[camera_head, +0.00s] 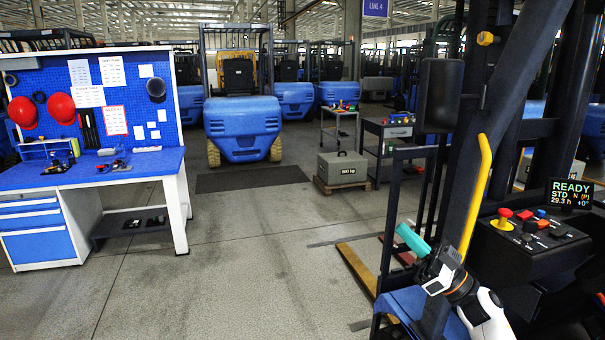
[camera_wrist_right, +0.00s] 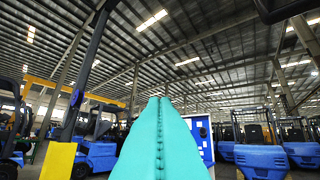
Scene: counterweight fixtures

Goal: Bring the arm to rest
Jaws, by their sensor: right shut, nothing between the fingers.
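My right gripper (camera_head: 403,232) shows at the lower right of the head view, with teal fingers pressed together and nothing between them. My left gripper shows in neither view.
The control panel (camera_head: 530,238) and READY display (camera_head: 570,193) are right of my wrist. A blue workbench (camera_head: 95,172) stands at the left. A grey counterweight block (camera_head: 342,168) rests on a pallet beyond. A blue forklift (camera_head: 243,130) stands behind. The middle floor is clear.

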